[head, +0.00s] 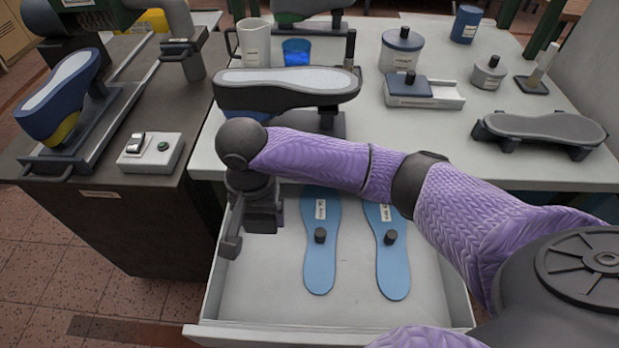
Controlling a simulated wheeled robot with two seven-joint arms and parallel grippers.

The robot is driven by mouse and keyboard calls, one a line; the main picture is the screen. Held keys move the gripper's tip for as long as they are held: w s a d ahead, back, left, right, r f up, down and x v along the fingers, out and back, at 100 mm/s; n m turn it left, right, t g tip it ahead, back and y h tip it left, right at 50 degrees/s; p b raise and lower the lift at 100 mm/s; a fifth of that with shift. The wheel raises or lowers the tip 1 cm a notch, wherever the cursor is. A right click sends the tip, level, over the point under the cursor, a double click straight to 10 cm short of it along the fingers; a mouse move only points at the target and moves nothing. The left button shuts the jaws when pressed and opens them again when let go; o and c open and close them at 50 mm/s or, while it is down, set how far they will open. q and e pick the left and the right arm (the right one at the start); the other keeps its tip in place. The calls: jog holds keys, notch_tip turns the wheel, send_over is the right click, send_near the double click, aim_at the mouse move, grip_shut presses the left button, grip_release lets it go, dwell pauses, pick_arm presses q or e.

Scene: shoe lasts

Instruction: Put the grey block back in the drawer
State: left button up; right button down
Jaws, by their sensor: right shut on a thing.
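My right gripper (252,228) hangs over the left part of the open drawer (280,300). It is shut on a dark grey block (262,218), which is hard to tell from the dark fingers. The block is partly hidden, and I cannot tell whether it touches the drawer floor. Inside the drawer lie two blue sole-shaped plates, a left one (320,262) and a right one (393,268), each with a dark knob and a label. My left gripper is not in view.
The white table (450,150) above the drawer bears a last on a stand (287,82), a white jug (254,45), a blue cup (296,52), canisters and a grey sole form (545,127). A dark bench (110,195) with a switch box (150,153) stands left. The drawer's front is clear.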

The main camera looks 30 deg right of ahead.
aim_at(269, 251)
notch_tip(269, 251, down, 10)
jog(key=b, duration=0.6)
jog(key=shift+f, duration=0.15)
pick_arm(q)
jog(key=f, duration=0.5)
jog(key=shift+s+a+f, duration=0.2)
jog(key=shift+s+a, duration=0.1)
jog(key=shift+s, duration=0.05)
pick_arm(e)
jog(key=shift+r, duration=0.2)
jog(key=shift+c, duration=1.1)
grip_release()
jog(key=shift+f+p, duration=0.1)
jog(key=shift+p, duration=0.2)
jog(key=shift+o, duration=1.1)
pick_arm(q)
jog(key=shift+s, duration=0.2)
pick_arm(e)
jog(key=shift+r, duration=0.2)
notch_tip(269, 251, up, 12)
jog(key=p, duration=0.6)
jog(key=shift+f+p, duration=0.15)
jog(key=shift+p, duration=0.25)
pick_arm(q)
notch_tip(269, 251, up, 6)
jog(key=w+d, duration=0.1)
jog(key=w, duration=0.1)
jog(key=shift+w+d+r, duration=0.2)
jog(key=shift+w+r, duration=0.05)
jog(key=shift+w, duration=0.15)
